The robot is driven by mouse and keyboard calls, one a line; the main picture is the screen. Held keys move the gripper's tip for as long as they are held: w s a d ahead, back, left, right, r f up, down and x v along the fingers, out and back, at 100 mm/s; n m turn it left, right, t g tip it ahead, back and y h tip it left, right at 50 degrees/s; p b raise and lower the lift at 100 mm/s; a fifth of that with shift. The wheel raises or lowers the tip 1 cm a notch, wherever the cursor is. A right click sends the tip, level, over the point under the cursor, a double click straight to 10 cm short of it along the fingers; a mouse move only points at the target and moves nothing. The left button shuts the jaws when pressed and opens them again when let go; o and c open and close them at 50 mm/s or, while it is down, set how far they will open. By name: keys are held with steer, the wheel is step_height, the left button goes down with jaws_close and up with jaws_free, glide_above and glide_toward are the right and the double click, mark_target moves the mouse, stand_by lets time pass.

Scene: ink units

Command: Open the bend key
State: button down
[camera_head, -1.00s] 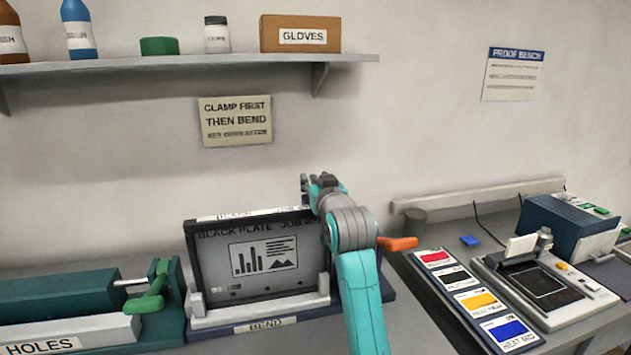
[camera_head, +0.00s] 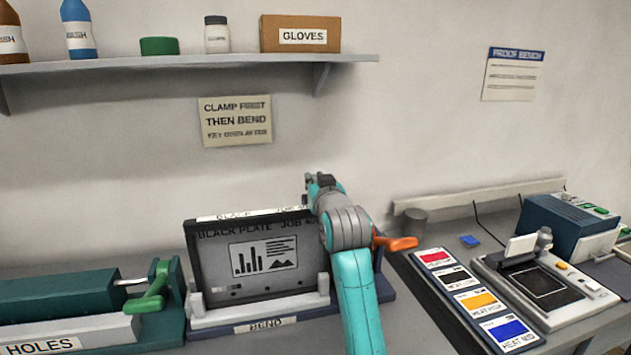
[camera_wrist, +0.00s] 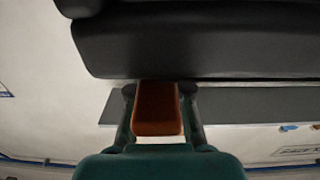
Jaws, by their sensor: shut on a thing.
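The bend key is the orange lever (camera_head: 397,243) at the right end of the bend unit (camera_head: 265,325). Its rounded end sticks out to the right of my arm, and my arm hides the rest. In the wrist view, an orange-brown part of the lever (camera_wrist: 158,118) sits between the two dark fingers of my gripper (camera_wrist: 158,96), which is shut on it. My arm hides the grip itself in the head view. A dark plate (camera_head: 262,262) marked "BLACK PLATE" stands upright in the bend unit, left of my arm.
The holes unit (camera_head: 60,295), with a green lever (camera_head: 152,295), stands at the left. Colour cards (camera_head: 470,300) and a proof device (camera_head: 545,285) lie to the right. A shelf (camera_head: 190,64) is above. A dark body (camera_wrist: 200,40) fills the wrist view's top.

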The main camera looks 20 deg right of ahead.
steer(key=m+g+h, duration=0.1)
steer(key=m+h, duration=0.1)
steer(key=h, duration=0.1)
steer(key=m+g+h, duration=0.1)
steer(key=m+h, duration=0.2)
steer(key=h, duration=0.1)
steer(key=shift+a+h, duration=0.1)
steer(key=shift+h, duration=0.2)
steer(key=shift+m+g+h, duration=1.4)
steer(key=shift+m+h, duration=0.2)
steer(key=shift+h, duration=0.4)
steer(key=shift+m+g+h, duration=0.3)
steer(key=shift+h, duration=0.1)
steer(key=c, duration=1.1)
jaws_free()
steer(key=v, duration=1.2)
